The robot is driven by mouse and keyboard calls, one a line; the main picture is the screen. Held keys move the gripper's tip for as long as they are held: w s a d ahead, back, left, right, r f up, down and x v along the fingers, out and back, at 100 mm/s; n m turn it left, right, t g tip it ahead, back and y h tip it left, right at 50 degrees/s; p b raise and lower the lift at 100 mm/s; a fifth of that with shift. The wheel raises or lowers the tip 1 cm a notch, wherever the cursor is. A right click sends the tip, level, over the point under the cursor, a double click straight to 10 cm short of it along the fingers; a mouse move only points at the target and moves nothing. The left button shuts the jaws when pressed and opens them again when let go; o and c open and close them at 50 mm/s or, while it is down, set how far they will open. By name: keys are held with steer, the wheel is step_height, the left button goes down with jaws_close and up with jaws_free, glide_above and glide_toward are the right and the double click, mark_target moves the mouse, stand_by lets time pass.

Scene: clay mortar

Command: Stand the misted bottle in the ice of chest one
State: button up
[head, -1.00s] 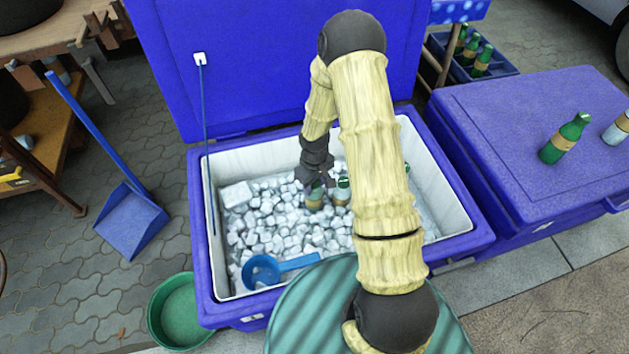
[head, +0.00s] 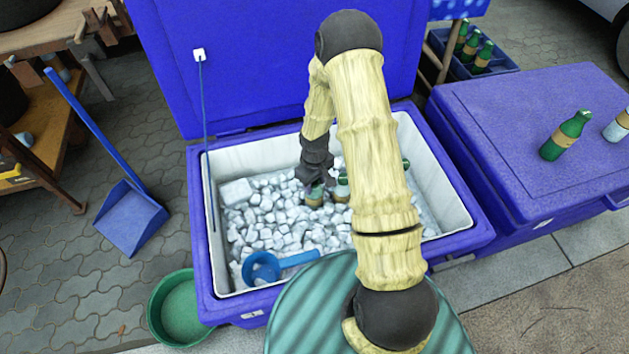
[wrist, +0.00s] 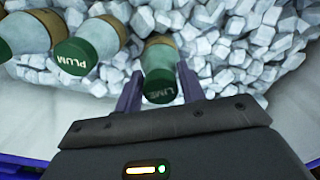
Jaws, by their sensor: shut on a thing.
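The open blue chest (head: 455,246) has a white inside filled with ice (head: 268,219). My gripper (head: 316,182) is over the ice, shut on a pale, misted-looking bottle (head: 315,197). In the wrist view my gripper's fingers (wrist: 160,88) stand on both sides of its dark green cap, marked LIME, and the bottle (wrist: 160,58) looks upright, its lower part among ice cubes. A second pale bottle (head: 341,190), its cap (wrist: 74,58) marked PLUM in the wrist view, stands close beside it. Another bottle shows at the wrist view's upper left, and my arm partly hides the group.
A blue scoop (head: 262,268) lies on the ice at the front. A closed blue chest (head: 520,130) at right carries a green bottle (head: 566,136) and a pale bottle (head: 618,127). A green basin (head: 180,310) and blue dustpan (head: 131,220) are at left. Ice left of my gripper is free.

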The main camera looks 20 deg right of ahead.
steer(key=shift+f+b, duration=0.3)
steer(key=shift+f, duration=0.2)
stand_by(0.4)
steer(key=o, duration=1.5)
steer(key=shift+o, duration=0.2)
step_height(320, 180, up, 27)
steer(key=p, duration=2.4)
